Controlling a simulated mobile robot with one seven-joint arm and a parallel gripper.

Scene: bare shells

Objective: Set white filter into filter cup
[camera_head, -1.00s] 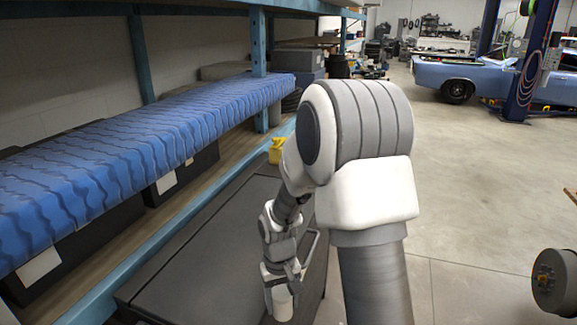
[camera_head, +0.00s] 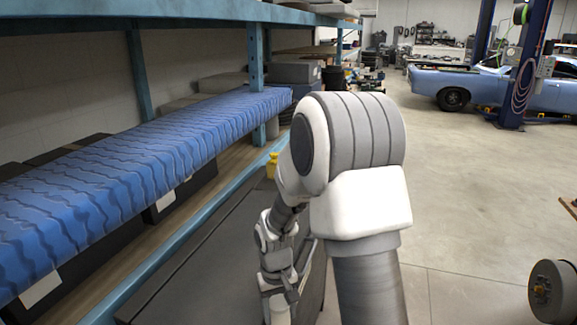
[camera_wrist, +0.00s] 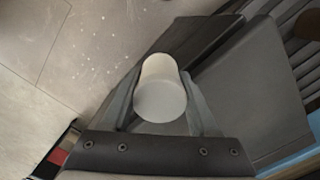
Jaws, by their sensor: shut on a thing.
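The white filter (camera_wrist: 160,92), a plain white cylinder, sits between the two fingers of my gripper (camera_wrist: 161,84) in the wrist view. The fingers are shut on its sides. In the head view, my gripper (camera_head: 279,298) is low in the picture over the right end of the dark grey cabinet, and the white filter (camera_head: 279,314) is partly cut off by the bottom edge. I cannot make out a filter cup in either view.
A dark grey cabinet top (camera_head: 205,270) lies under and left of my arm. A shelf with a blue patterned cover (camera_head: 130,180) runs along the left. A small yellow object (camera_head: 272,165) stands at the cabinet's far end. Open concrete floor (camera_head: 470,180) lies to the right.

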